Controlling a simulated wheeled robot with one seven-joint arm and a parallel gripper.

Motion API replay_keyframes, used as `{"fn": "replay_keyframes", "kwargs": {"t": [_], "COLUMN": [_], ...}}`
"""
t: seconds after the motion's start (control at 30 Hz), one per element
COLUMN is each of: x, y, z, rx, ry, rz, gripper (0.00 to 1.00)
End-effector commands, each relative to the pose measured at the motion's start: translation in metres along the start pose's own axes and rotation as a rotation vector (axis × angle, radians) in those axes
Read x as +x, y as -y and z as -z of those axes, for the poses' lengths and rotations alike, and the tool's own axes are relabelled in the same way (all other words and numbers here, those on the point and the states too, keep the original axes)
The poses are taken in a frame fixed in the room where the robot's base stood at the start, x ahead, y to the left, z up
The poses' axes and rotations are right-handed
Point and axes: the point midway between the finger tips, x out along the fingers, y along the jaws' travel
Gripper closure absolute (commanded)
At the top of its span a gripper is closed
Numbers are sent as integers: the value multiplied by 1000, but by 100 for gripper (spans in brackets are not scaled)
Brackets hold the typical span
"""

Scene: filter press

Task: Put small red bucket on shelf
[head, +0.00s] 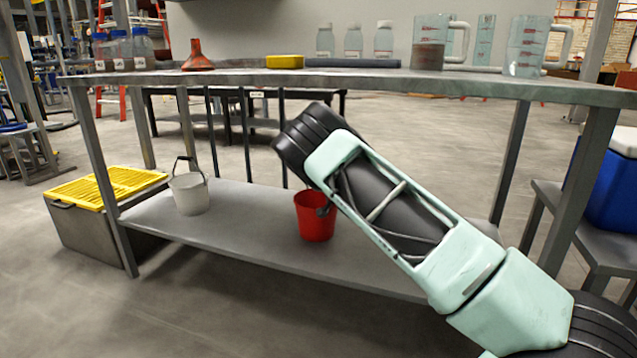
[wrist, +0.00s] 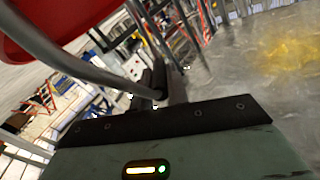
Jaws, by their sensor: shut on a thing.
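The small red bucket (head: 314,220) appears over the grey lower shelf (head: 245,228) of the metal table in the head view. It looks upright, and I cannot tell whether its base touches the shelf. In the wrist view the bucket (wrist: 70,22) fills the top left corner, and its grey handle curves down to my gripper (wrist: 160,92). My gripper is shut on that handle. In the head view my gripper is hidden behind my own arm, which crosses in front of the table.
A white bucket (head: 188,193) stands on the lower shelf at the left. The tabletop (head: 240,78) above holds bottles, a red funnel (head: 198,57), a yellow block (head: 285,62) and clear jugs. A yellow-lidded bin (head: 105,190) stands left. Shelf room lies between the buckets.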

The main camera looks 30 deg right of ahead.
Motion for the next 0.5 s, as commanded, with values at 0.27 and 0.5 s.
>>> {"fn": "replay_keyframes", "kwargs": {"t": [0.27,0.5], "x": [0,0], "y": [-1,-2], "z": [-2,-4], "rx": [0,0], "ry": [-3,-2], "rz": [1,0], "gripper": [100,62]}}
